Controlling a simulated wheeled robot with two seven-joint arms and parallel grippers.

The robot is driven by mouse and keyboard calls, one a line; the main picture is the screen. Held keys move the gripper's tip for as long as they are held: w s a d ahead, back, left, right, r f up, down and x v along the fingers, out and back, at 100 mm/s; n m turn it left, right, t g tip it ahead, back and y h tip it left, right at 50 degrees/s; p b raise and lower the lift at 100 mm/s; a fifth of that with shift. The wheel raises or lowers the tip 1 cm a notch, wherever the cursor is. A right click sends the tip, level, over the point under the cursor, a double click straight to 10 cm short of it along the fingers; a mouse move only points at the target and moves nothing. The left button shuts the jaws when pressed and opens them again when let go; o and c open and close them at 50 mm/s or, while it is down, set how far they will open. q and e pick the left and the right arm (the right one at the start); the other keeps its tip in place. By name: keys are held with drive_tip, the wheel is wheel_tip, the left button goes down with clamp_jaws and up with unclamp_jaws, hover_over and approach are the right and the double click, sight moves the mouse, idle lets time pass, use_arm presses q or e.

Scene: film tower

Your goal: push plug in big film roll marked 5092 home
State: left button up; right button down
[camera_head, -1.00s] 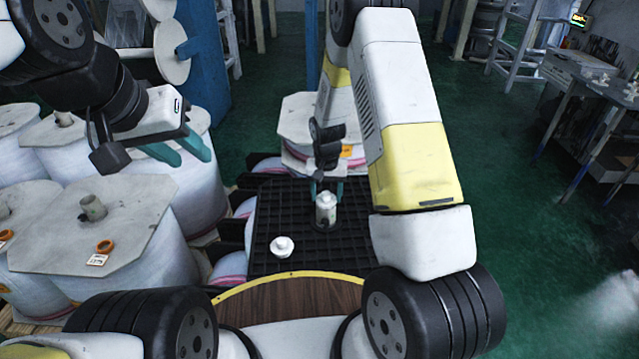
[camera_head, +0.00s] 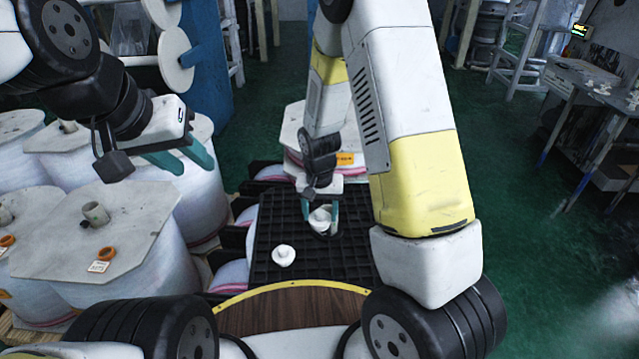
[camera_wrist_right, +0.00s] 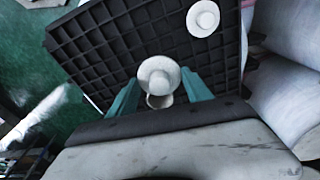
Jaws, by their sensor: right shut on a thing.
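My right gripper (camera_head: 321,214) is shut on a white plug (camera_head: 319,220) at the black grid tray. In the right wrist view the plug (camera_wrist_right: 158,76) sits between the teal fingers (camera_wrist_right: 161,84), its round flange towards the camera. I cannot tell whether it touches the tray. A second white plug (camera_head: 284,255) lies loose on the tray, outside the fingers; it also shows in the wrist view (camera_wrist_right: 203,18). My left gripper (camera_head: 190,166) is open and empty above the big film rolls. The near film roll (camera_head: 140,215) has a tag (camera_head: 98,267) too small to read.
The black grid tray (camera_head: 270,225) stands in front, mostly bare. Another roll with an orange label (camera_head: 345,159) stands behind the tray. Green floor (camera_head: 530,220) is clear on the right.

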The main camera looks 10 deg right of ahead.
drive_tip(key=s+a, duration=0.2)
drive_tip(key=s, duration=0.3)
drive_tip(key=w+d+r, duration=0.2)
drive_tip(key=w+d, duration=0.1)
drive_tip(key=w, duration=0.4)
drive_tip(key=w+d+r, duration=0.2)
drive_tip(key=w+d, duration=0.1)
drive_tip(key=w, duration=0.4)
drive_tip(key=shift+s+a+f, duration=0.1)
drive_tip(key=shift+f, duration=1.3)
drive_tip(key=shift+s+a+f, duration=0.1)
drive_tip(key=shift+f, duration=1.3)
drive_tip(key=shift+f, duration=1.8)
drive_tip(key=shift+c, duration=1.8)
unclamp_jaws()
